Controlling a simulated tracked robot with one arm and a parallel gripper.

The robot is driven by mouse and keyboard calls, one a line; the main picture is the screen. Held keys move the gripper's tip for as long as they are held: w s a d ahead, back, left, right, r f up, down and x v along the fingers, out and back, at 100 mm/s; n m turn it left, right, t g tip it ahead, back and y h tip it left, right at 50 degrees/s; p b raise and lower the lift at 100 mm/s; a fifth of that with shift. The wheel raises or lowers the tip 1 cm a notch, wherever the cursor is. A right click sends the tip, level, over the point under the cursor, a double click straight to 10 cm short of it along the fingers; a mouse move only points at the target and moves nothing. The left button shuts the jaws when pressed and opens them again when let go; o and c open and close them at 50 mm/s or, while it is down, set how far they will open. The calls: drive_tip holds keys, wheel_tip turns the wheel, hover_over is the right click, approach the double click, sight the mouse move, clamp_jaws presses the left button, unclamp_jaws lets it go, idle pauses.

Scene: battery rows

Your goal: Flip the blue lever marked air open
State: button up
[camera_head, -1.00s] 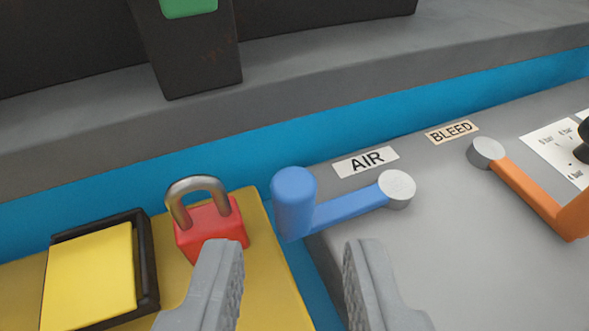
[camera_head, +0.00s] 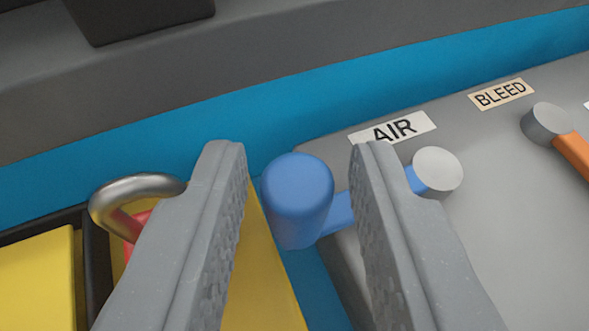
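The blue lever (camera_head: 297,198) has an upright round knob at its left end. Its arm runs right to a grey pivot cap (camera_head: 437,172) on the grey panel. The white label marked AIR (camera_head: 394,129) is just above the arm, its lower edge partly covered by my right finger. My gripper (camera_head: 300,160) is open. Its two fingers stand on either side of the knob, with a gap on the left and a smaller one on the right. The right finger hides part of the lever's arm. I cannot tell whether either finger touches the lever.
A padlock with a metal shackle (camera_head: 130,190) and red body is partly hidden behind my left finger, on a yellow surface. A BLEED label (camera_head: 501,93) and an orange lever (camera_head: 575,155) are at the right. A dark block (camera_head: 140,18) stands at the upper left.

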drive_tip(key=shift+w, duration=0.1)
idle(0.3)
drive_tip(key=shift+f, duration=0.1)
clamp_jaws()
drive_tip(key=shift+a, duration=0.35)
drive_tip(key=shift+d+p, duration=0.35)
drive_tip(key=shift+d, duration=0.05)
